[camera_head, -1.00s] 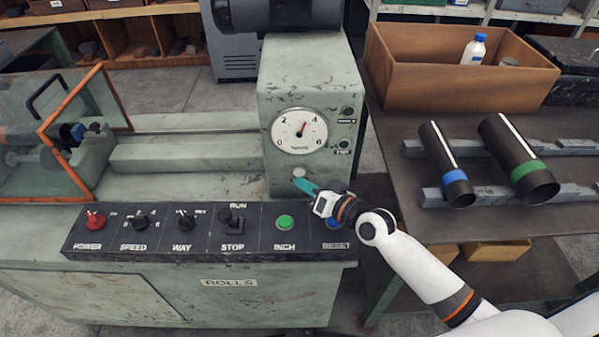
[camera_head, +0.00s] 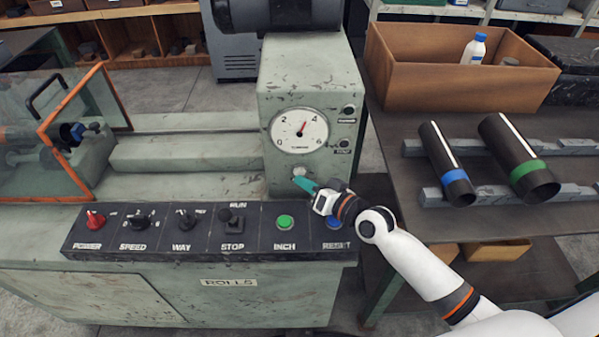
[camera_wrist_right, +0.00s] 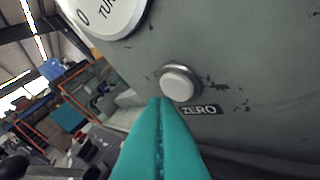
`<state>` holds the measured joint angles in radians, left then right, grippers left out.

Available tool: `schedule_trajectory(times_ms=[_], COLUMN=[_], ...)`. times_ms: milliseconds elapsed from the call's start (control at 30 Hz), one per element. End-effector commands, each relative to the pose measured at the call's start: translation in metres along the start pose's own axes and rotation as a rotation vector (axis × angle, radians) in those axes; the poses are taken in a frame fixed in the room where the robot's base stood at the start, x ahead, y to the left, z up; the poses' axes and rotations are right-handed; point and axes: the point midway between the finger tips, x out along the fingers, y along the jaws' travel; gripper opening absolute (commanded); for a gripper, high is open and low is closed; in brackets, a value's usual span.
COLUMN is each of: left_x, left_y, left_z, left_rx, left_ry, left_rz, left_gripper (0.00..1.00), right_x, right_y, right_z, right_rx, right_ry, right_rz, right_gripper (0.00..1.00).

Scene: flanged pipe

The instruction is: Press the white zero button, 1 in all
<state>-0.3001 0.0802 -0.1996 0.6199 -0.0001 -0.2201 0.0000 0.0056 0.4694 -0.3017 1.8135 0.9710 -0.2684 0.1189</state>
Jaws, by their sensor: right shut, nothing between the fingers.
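The white zero button (camera_head: 299,171) is a small round button on the upright panel of the green machine, below the turns dial (camera_head: 299,131). In the right wrist view the button (camera_wrist_right: 179,83) has a grey ring, and a ZERO label (camera_wrist_right: 201,110) is beside it. My right gripper (camera_head: 297,181) is shut and empty. Its teal fingertips are just below the button in the head view; in the wrist view the tips (camera_wrist_right: 160,101) are close to its lower left edge. I cannot tell whether they touch it. My left gripper is not in view.
The sloped control panel (camera_head: 165,249) lies below, with a red power knob (camera_head: 95,220), a green inch button (camera_head: 285,222) and a blue reset button (camera_head: 333,223) near my right wrist. Two dark pipes rest on rails at the right, near a wooden box (camera_head: 420,85).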

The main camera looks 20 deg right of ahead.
Motion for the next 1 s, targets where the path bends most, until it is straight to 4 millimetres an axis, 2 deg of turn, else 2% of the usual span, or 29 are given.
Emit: schedule_trajectory(times_ms=[1000], left_x=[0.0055], left_y=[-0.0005], left_z=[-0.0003], left_rx=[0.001], left_ry=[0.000], left_rz=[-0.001], left_gripper=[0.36], right_x=[0.0075], right_y=[-0.0059], right_z=[0.0050], right_rx=[0.000], right_ry=[0.001], right_rz=[-0.001], right_gripper=[0.00])
